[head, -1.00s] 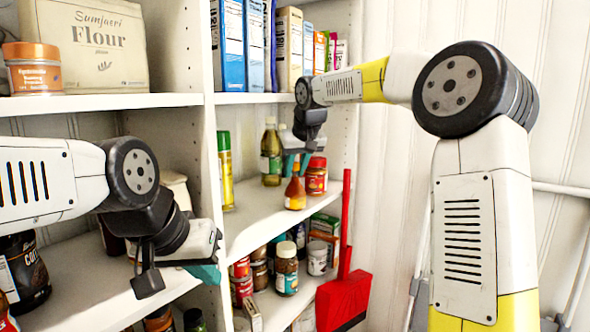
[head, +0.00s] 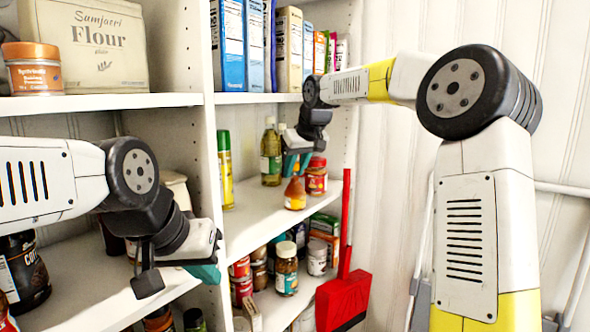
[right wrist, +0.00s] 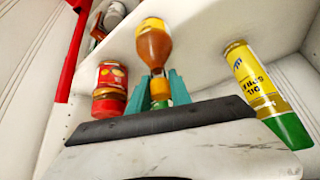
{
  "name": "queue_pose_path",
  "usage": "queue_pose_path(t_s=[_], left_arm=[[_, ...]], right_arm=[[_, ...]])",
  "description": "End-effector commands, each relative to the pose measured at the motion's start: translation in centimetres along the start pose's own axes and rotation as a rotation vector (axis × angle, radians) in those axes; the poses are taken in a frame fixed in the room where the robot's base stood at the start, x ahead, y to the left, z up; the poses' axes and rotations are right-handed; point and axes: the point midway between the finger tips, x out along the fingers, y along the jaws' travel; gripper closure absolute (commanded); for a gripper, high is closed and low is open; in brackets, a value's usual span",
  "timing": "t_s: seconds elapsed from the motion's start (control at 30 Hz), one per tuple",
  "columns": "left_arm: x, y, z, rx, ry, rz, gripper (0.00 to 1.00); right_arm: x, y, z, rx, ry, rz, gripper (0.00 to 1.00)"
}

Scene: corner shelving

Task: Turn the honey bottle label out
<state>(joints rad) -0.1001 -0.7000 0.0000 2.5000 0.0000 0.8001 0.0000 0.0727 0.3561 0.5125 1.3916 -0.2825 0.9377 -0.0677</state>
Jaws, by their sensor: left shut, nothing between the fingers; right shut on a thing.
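The honey bottle (head: 295,192), amber with a narrow neck and a yellow-and-white band low on its body, stands upright on the middle shelf near the front edge. My right gripper (head: 297,166) reaches down from above and is shut on its upper part. In the right wrist view the teal fingers (right wrist: 161,90) sit on either side of the neck, and the amber body of the honey bottle (right wrist: 154,45) extends beyond them. Which way the main label faces is hard to tell. My left gripper (head: 205,272) is shut and empty by the left shelves.
A red-lidded jar (head: 316,178) stands close beside the honey bottle. An oil bottle (head: 270,155) and a tall yellow can with a green cap (head: 225,170) stand on the same shelf. A red dustpan (head: 343,300) is at the right. The shelf front left of the bottle is clear.

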Motion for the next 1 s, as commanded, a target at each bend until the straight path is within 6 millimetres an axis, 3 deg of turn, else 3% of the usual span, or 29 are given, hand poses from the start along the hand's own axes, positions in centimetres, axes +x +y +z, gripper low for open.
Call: queue_pose_path(t_s=[0.8,0.83,0.93,1.0], left_arm=[[0.00,0.00,0.00,0.000,0.000,0.000,1.00],[0.00,0.00,0.00,0.000,0.000,0.000,1.00],[0.00,0.00,0.00,0.000,0.000,0.000,1.00],[0.00,0.00,0.00,0.000,0.000,0.000,1.00]], right_arm=[[-0.05,-0.01,-0.05,-0.179,0.002,-0.115,1.00],[-0.05,-0.01,-0.05,-0.179,0.002,-0.115,0.71],[-0.04,-0.01,-0.04,-0.178,0.002,-0.115,0.52],[-0.04,0.00,-0.03,-0.178,0.001,-0.115,0.50]])
